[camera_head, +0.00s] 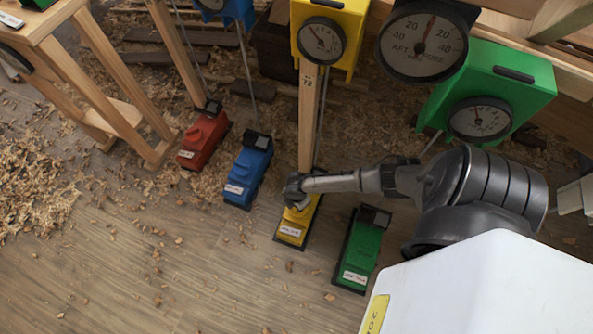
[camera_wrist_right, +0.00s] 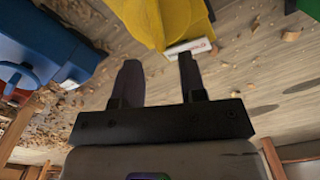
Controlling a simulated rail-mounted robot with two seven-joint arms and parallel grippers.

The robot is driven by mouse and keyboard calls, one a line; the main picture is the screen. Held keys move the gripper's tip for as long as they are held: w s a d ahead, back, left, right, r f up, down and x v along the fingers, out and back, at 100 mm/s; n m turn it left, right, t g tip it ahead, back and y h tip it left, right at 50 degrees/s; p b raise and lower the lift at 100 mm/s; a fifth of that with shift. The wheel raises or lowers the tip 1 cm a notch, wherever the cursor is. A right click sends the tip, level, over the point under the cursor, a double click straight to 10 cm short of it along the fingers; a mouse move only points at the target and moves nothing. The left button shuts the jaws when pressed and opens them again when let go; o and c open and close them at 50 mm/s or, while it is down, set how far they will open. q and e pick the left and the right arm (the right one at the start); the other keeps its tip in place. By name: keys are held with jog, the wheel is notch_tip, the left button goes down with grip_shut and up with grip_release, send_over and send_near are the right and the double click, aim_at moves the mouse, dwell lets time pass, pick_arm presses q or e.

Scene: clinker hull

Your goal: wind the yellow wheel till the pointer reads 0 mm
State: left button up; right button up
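The yellow jack (camera_head: 297,223) stands on the floor at the foot of a wooden post, with a white label on its front. My right gripper (camera_head: 295,190) is over its upper end and hides part of it; I cannot make out the wheel itself. In the right wrist view my two fingers (camera_wrist_right: 157,65) are apart with nothing clearly between them, and the yellow jack (camera_wrist_right: 160,20) lies just beyond the fingertips. The yellow gauge box (camera_head: 350,20) has a round dial (camera_head: 322,41) with its needle pointing to the upper left; its numbers are too small to read. My left gripper is out of view.
A blue jack (camera_head: 247,175) and a red jack (camera_head: 204,138) stand left of the yellow one, a green jack (camera_head: 361,250) to the right. A dark AFT/FORE dial (camera_head: 423,42) and a green gauge box (camera_head: 520,75) hang above.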

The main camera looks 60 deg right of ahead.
jog(key=shift+f+b, duration=1.75)
jog(key=shift+f, duration=1.2)
jog(key=c, duration=0.3)
grip_shut()
